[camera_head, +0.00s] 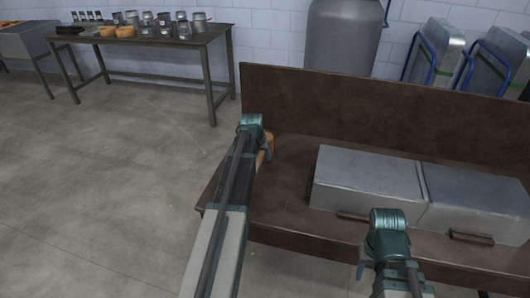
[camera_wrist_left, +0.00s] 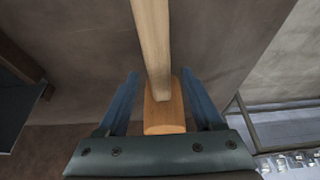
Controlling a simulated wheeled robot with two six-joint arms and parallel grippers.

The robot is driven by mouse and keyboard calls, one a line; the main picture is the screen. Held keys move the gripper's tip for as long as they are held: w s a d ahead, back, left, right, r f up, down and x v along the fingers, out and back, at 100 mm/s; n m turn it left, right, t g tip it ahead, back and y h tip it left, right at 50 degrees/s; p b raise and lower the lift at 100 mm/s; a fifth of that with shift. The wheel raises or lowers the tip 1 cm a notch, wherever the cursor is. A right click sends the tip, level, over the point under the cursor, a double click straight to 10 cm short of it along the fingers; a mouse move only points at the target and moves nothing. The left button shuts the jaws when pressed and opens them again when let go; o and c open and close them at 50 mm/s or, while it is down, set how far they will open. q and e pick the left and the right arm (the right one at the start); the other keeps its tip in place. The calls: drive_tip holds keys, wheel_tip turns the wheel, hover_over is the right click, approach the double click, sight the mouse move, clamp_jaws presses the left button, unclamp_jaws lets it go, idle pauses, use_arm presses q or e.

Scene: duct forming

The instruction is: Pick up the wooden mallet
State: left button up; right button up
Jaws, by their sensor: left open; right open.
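The wooden mallet (camera_wrist_left: 165,112) lies at the left end of the brown workbench (camera_head: 290,205). In the left wrist view its light handle runs up to the top edge and its orange-brown head is low in the middle. In the head view only a small orange part of it (camera_head: 264,158) shows beside my left gripper (camera_head: 266,150). My left gripper (camera_wrist_left: 160,76) is open, with one blue finger on each side of the mallet and a gap on both sides. My right gripper (camera_head: 361,270) hangs at the bench's front, away from the mallet; its fingers are mostly hidden.
Two grey metal boxes (camera_head: 367,183) (camera_head: 472,203) stand on the bench at right, with brown bars along their fronts. A tall back panel (camera_head: 390,125) closes the bench's rear. Another table (camera_head: 150,41) with cans stands at the back left. The floor at left is clear.

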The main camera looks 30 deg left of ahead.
use_arm(q)
drive_tip(key=b+x, duration=0.1)
drive_tip(key=x, duration=0.1)
drive_tip(key=shift+w+f, duration=0.15)
drive_tip(key=shift+f, duration=0.2)
drive_tip(key=shift+r, duration=0.1)
use_arm(e)
wheel_tip(320, 180, down, 2)
drive_tip(key=shift+f, duration=0.2)
use_arm(q)
clamp_jaws()
idle(0.7)
